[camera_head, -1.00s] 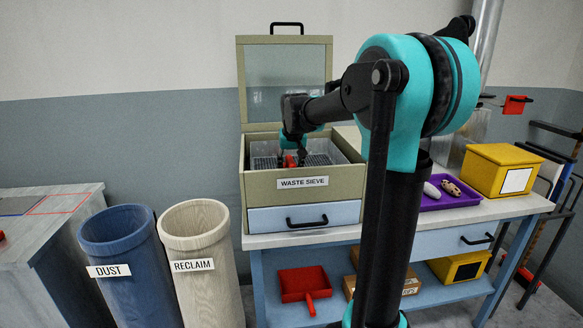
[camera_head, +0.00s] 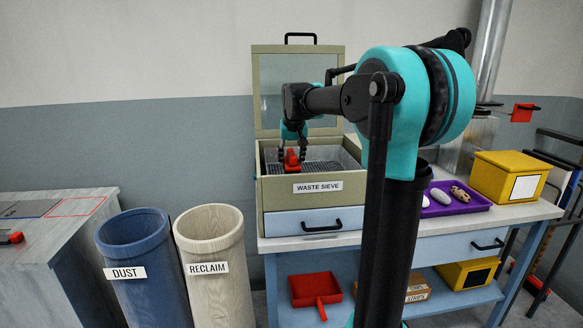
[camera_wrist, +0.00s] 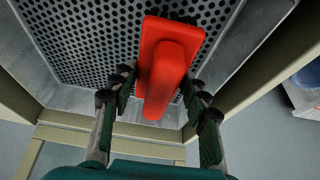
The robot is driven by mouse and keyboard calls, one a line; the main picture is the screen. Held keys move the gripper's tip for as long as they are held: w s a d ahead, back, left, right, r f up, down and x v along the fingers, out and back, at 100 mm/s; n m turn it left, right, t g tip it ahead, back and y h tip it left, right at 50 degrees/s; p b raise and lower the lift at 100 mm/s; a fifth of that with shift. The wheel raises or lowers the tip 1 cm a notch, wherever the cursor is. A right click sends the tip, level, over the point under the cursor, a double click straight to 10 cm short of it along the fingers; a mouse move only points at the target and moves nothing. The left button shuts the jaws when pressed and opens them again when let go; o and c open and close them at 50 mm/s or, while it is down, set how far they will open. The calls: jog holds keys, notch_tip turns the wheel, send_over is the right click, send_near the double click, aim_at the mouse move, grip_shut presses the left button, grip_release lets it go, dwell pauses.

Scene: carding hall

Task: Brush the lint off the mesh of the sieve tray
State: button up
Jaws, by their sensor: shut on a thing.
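My gripper (camera_head: 292,148) is shut on a red brush (camera_head: 291,161) inside the open waste sieve (camera_head: 276,193), toward the left of its tray. In the wrist view the brush (camera_wrist: 163,70) stands between my two fingers (camera_wrist: 160,82), with its wide red head against or just above the mesh. The sieve tray's perforated metal mesh (camera_wrist: 85,40) shows dark round holes and sloping metal walls. I make out no clear lint on the mesh part seen in the wrist view; the mesh under the brush is hidden.
The raised lid (camera_head: 299,82) stands behind the sieve. Blue DUST (camera_head: 140,250) and pale RECLAIM (camera_head: 212,245) bins stand to the left. A purple tray (camera_head: 455,208) and a yellow box (camera_head: 500,172) are on the bench at right. A red dustpan (camera_head: 316,289) lies on the shelf below.

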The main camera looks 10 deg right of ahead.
aim_at(292, 152)
jog(key=shift+r, duration=1.55)
jog(key=shift+r, duration=0.1)
